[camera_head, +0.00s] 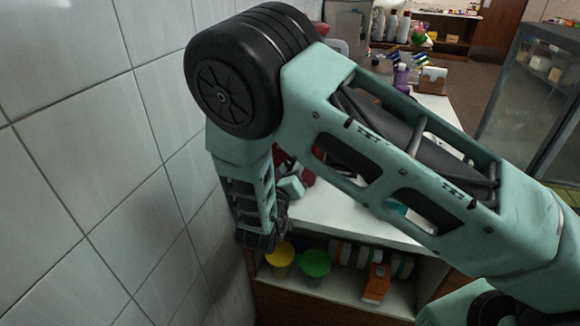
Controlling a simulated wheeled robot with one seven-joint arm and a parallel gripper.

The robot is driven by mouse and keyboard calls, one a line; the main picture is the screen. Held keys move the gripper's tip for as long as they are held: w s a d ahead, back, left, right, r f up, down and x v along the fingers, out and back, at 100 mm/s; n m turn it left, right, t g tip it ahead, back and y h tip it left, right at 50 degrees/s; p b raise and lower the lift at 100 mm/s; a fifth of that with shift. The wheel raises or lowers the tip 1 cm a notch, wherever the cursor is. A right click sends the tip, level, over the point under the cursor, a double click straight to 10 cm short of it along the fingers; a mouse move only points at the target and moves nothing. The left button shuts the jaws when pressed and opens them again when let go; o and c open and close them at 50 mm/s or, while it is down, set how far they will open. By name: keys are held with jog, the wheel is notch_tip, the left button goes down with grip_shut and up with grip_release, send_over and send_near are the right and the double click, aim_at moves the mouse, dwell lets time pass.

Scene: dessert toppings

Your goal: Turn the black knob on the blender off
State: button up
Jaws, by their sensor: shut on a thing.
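A red appliance, which looks like the blender (307,176), stands on the white counter by the tiled wall, mostly hidden behind my arm. My gripper (291,188) is at the end of my folded-down wrist, close against the blender's near side. It is shut, and from its place the thing between its fingers is most likely the black knob. The fingertips and the knob itself are hidden, so the knob's setting cannot be read.
The white counter (340,214) runs back to the right. Yellow (280,256) and green (315,264) tubs and an orange box (376,284) sit on the shelf below. A purple bottle (401,76) stands farther back. The tiled wall (90,170) is close on the left.

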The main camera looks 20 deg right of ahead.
dwell(0.4)
jog(key=o, duration=1)
jog(key=b+v, duration=0.3)
jog(key=v, duration=1.4)
jog(key=shift+s+a, duration=0.15)
